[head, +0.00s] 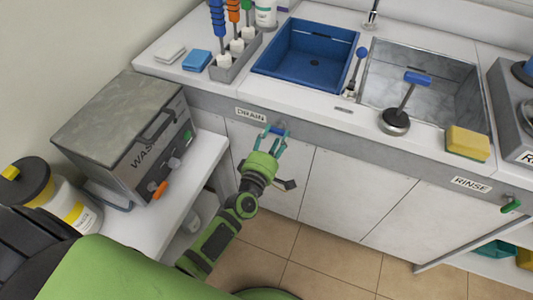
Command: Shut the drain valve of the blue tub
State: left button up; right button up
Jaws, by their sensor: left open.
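The blue tub (300,57) is set into the white counter in the head view. Below it, on the grey front panel, is a label reading DRAIN (250,115). Beside the label is a small blue valve handle (279,129). My left gripper (276,138) is open, with its teal fingers around or just in front of the blue handle. I cannot tell whether the fingers touch it. The fingers partly hide the valve, so its exact angle is unclear. My right gripper is not in view.
A yellow sponge (467,143) lies at the counter edge. A grey WASTE box (125,125) stands at left. A green valve (511,206) is beside the RINSE label.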

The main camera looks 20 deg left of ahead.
pick_arm(q)
jog(key=s, duration=0.8)
jog(key=shift+s+a, duration=0.15)
jog(key=shift+s, duration=0.25)
jog(key=s+f+m+g+h, duration=0.1)
jog(key=s+f+m+g, duration=0.5)
jog(key=f, duration=0.9)
jog(key=s+f+m+g, duration=0.3)
jog(key=s+f+m, duration=0.4)
jog(key=f, duration=0.8)
jog(key=s+a+f+m+g, duration=0.2)
jog(key=s+f, duration=0.2)
jog(key=s, duration=0.4)
jog(key=s+a+f+m+g+y, duration=0.1)
jog(key=s+a+f+m+g, duration=0.1)
jog(key=s, duration=0.6)
jog(key=s+a+f+m+g, duration=0.2)
jog(key=s+f+m+g, duration=0.1)
jog(key=s, duration=0.5)
notch_tip(320, 180, down, 3)
jog(key=shift+r+g+y, duration=0.1)
jog(key=shift+g+y, duration=0.2)
jog(key=shift+g, duration=0.2)
